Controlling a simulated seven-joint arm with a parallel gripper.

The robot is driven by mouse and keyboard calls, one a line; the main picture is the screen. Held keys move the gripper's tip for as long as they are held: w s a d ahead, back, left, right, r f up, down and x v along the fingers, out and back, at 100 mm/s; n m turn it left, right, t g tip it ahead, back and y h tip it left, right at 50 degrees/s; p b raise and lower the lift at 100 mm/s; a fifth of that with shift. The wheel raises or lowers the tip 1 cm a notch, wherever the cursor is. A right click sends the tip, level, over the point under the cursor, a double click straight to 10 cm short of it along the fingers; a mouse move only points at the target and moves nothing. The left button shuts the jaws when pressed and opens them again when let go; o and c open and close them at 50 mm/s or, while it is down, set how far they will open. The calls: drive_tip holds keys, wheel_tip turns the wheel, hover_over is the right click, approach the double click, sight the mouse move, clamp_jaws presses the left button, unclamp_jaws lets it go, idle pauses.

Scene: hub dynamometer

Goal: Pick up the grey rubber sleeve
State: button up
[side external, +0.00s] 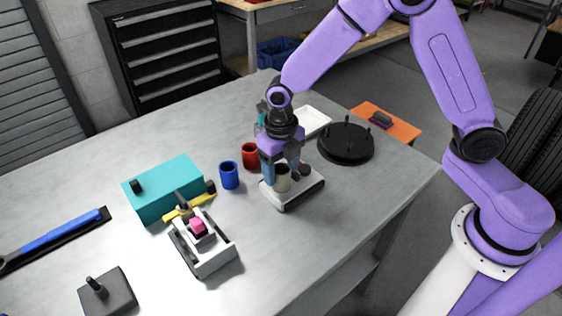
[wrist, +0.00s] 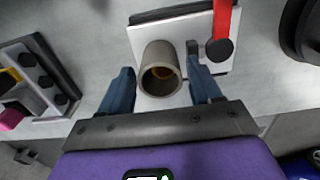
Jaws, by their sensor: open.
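In the wrist view my gripper (wrist: 161,82) has one blue finger on each side of the sleeve, with a visible gap at the left. Whether the right finger touches it is unclear. A finger partly hides the sleeve in the side view.
A red lever with a dark knob (wrist: 220,48) and a dark post stand close right of the sleeve. A blue cup (side external: 229,175), a red cup (side external: 250,155) and a teal box (side external: 160,192) are to the left. A black disc (side external: 345,145) lies behind right.

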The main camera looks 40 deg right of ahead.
drive_tip(key=c, duration=0.7)
drive_tip(key=shift+r, duration=3.95)
drive_tip(key=shift+c, duration=0.2)
